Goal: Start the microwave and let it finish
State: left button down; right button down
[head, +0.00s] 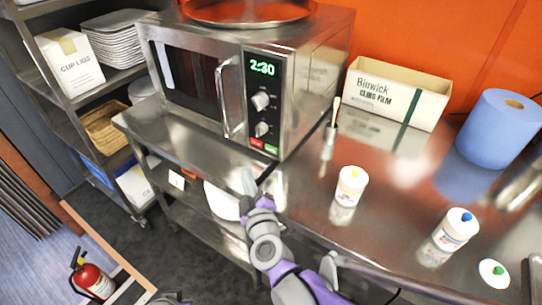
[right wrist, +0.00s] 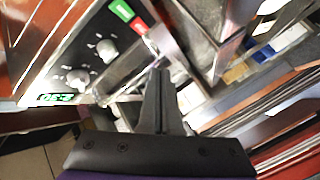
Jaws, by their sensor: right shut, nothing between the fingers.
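The steel microwave (head: 222,85) stands on the counter with its door shut and its handle (head: 229,97) upright. Its green display (head: 262,67) reads 2:30, and the display (right wrist: 62,98) shows upside down in the right wrist view. Two knobs sit below it. At the bottom of the panel are a red button (head: 255,142) and a green button (head: 271,149); the red button (right wrist: 140,26) and green button (right wrist: 121,10) also show in the wrist view. My right gripper (head: 249,182) is shut and empty, below and in front of the panel, apart from the buttons. My left gripper is out of view.
A round tray (head: 247,12) lies on the microwave. The steel counter holds a cling film box (head: 392,94), a blue roll (head: 500,128) and white bottles (head: 351,186). Shelving stands at left. A fire extinguisher (head: 92,280) stands on the floor.

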aim_at(271, 149)
jog(key=shift+w+a+f+h, duration=0.1)
jog(key=shift+w+f+h, duration=0.15)
jog(key=shift+f+h, duration=0.3)
jog(key=w+d+p, duration=0.2)
jog(key=w+d, duration=0.3)
jog(key=w, duration=0.2)
jog(key=shift+d, duration=0.2)
jog(key=shift+w+d, duration=0.1)
jog(key=shift+w, duration=0.1)
dwell(1.9)
jog(key=shift+w+d, duration=0.1)
jog(key=shift+w, duration=0.1)
